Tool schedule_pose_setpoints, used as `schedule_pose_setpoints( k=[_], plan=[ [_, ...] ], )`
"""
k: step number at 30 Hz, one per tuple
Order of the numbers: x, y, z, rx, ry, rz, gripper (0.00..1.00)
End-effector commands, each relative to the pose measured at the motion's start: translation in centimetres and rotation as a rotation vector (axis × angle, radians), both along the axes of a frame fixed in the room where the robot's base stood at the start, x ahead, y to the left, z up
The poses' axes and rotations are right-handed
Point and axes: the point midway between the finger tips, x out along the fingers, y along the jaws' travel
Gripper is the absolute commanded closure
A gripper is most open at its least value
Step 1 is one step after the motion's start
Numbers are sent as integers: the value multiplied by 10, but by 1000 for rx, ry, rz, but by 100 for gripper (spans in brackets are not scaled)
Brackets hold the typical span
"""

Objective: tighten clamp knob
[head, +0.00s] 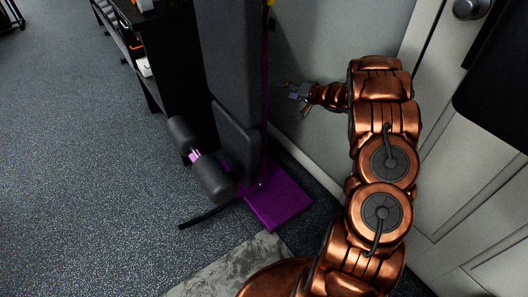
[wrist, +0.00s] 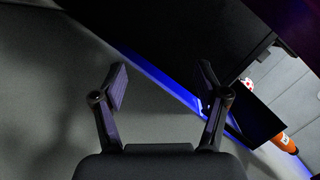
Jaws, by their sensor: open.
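I cannot clearly make out a clamp knob in either view. A tall gym machine with black pads (head: 228,60) and a purple base plate (head: 278,200) stands left of my arm in the head view. My gripper (head: 297,97) is beside the machine's upright, near the grey wall. In the wrist view my gripper (wrist: 163,82) is open, with nothing between its fingers. A dark panel with a bright blue edge (wrist: 165,88) runs diagonally behind the fingers. A small yellow part (head: 270,3) shows at the top of the machine, mostly cut off.
A black shelf unit (head: 150,85) with small items stands behind the machine. Black roller pads (head: 213,178) stick out low toward the open speckled floor (head: 80,160) at left. A grey door (head: 470,190) is at right. An orange object (wrist: 284,142) shows in the wrist view.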

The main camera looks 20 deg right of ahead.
Motion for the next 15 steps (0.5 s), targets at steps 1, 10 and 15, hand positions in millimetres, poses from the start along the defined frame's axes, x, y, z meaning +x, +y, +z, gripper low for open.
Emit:
schedule_pose_setpoints(
  k=[1,10,15],
  plan=[
    [-7,3,-32,71,3,34,27],
    [-68,48,-122,516,48,294,27],
    [-103,63,-148,702,86,406,27]
  ],
)
